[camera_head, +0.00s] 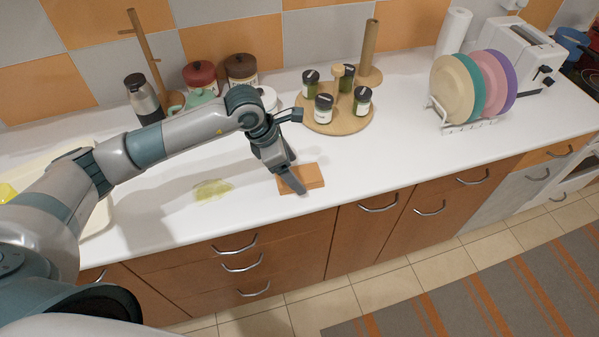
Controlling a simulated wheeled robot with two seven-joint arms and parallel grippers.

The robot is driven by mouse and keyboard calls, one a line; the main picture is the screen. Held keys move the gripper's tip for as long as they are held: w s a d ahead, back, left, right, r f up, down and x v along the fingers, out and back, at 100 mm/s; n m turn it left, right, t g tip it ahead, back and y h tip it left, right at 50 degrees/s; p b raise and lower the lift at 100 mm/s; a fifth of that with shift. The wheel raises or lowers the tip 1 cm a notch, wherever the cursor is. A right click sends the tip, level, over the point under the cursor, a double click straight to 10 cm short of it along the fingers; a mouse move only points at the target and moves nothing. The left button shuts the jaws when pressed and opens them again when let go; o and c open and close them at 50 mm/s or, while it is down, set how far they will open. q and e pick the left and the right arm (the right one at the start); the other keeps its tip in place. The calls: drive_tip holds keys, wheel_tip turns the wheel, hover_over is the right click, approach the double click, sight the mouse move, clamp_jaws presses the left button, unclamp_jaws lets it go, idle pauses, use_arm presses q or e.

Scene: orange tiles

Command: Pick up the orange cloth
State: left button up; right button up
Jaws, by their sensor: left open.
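The orange cloth (309,176) lies flat on the white counter near its front edge, a small folded rectangle. My left gripper (291,184) points down at the cloth, with its fingers over the cloth's left part. The gripper is open, and its fingers hide some of the cloth. I cannot tell whether the fingertips touch it. My right gripper is not in view.
A yellow-green stain (213,189) is on the counter left of the cloth. A round wooden tray (337,126) with several jars stands behind. A plate rack (468,127) and a toaster (519,52) stand at the right. The counter right of the cloth is clear.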

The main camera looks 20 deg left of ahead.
use_arm(q)
drive_tip(key=shift+x, duration=0.8)
drive_tip(key=shift+c, duration=0.7)
drive_tip(key=c, duration=1)
drive_tip(key=shift+r, duration=0.1)
drive_tip(key=shift+r+b, duration=0.55)
drive_tip(key=shift+r, duration=0.2)
wheel_tip(320, 180, up, 2)
drive_tip(key=shift+d+r+b, duration=0.1)
drive_tip(key=shift+r+b, duration=0.1)
drive_tip(key=shift+b, duration=0.65)
drive_tip(key=d+r+b, duration=0.1)
drive_tip(key=d+r, duration=0.1)
drive_tip(key=d, duration=0.1)
drive_tip(key=s+d+r+b, duration=0.1)
drive_tip(key=d+r+b, duration=0.1)
drive_tip(key=d, duration=0.2)
drive_tip(key=s+d+r+b, duration=0.1)
drive_tip(key=d+r, duration=0.2)
drive_tip(key=d, duration=0.1)
drive_tip(key=shift+d, duration=0.15)
